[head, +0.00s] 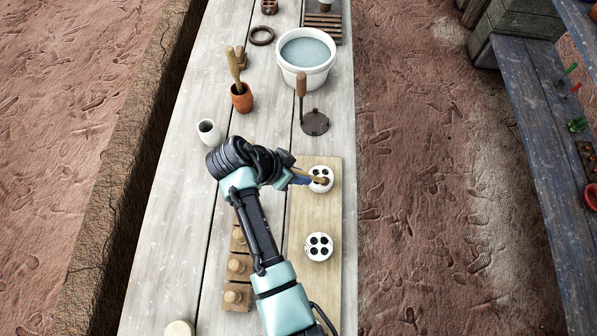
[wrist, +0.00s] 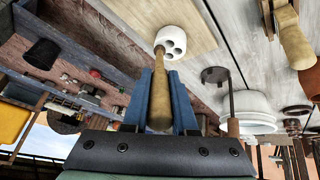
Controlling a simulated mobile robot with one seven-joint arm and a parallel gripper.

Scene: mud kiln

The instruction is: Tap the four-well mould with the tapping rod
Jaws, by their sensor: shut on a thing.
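Two white round moulds with dark wells lie on a pale wooden board (head: 297,222). The far mould (head: 316,187) is partly hidden by the rod; the near mould (head: 319,246) shows four wells. My gripper (head: 300,178) is shut on the wooden tapping rod (head: 316,179) at the far mould. In the wrist view the rod (wrist: 160,98) runs between the blue fingers of my gripper (wrist: 163,82). Its tip overlaps the left edge of the white mould (wrist: 172,40); I cannot tell whether they touch.
Wooden blocks with round knobs (head: 237,266) stand left of the board.

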